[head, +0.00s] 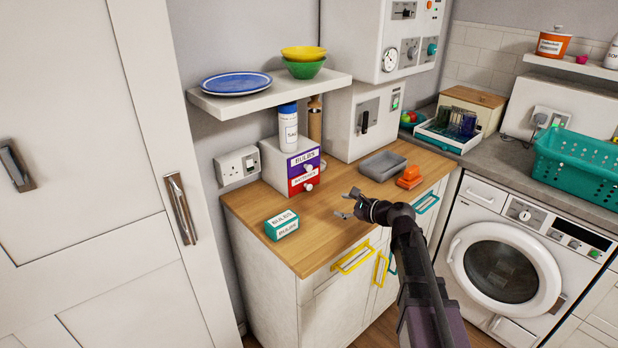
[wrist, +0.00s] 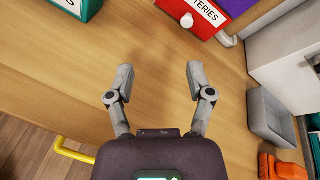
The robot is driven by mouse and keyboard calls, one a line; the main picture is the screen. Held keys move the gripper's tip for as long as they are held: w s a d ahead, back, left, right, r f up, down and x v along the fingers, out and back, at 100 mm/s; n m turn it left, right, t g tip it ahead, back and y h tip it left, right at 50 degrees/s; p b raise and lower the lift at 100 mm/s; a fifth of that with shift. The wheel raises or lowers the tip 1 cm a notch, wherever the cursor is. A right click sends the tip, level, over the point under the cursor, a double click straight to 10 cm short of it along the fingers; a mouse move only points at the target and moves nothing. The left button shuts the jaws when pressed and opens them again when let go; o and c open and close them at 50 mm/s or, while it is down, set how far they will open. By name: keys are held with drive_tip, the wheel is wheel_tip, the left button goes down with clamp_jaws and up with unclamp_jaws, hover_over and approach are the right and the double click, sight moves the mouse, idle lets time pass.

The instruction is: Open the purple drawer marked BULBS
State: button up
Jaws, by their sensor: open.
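The purple drawer (head: 303,164) marked BULBS is the upper drawer of a small white cabinet (head: 273,168) on the wooden counter. It looks shut and has a pale round knob (head: 308,168). Below it is a red drawer (head: 303,183) marked BATTERIES with its own white knob. My gripper (head: 349,203) is open and empty above the counter, in front of the cabinet and to its right. The purple knob is hidden there.
A teal box (head: 282,225) labelled BULBS sits at the counter's front left. A grey tray (head: 383,165) and an orange object (head: 409,178) are to the right. A white and blue bottle (head: 288,130) stands on the cabinet, under a shelf (head: 262,96). Bare counter lies between.

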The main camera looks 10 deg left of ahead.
sight(310, 169)
drive_tip(key=w+m+t, duration=0.1)
drive_tip(key=m, duration=0.1)
drive_tip(key=w+a+r+m+t+y+b, duration=0.1)
drive_tip(key=w+m, duration=0.1)
drive_tip(key=w+a+m+t+b, duration=0.1)
drive_tip(key=w+m, duration=0.1)
drive_tip(key=m, duration=0.1)
drive_tip(key=shift+w+r+y, duration=0.25)
drive_tip(key=shift+r+y, duration=0.05)
drive_tip(key=shift+r, duration=0.1)
drive_tip(key=shift+w+r+m+t, duration=0.3)
drive_tip(key=shift+m, duration=0.4)
drive_tip(key=shift+a, duration=0.1)
drive_tip(key=x, duration=1.3)
drive_tip(key=shift+w+a+r, duration=0.1)
drive_tip(key=shift+w+a, duration=0.15)
drive_tip(key=shift+a, duration=0.05)
clamp_jaws()
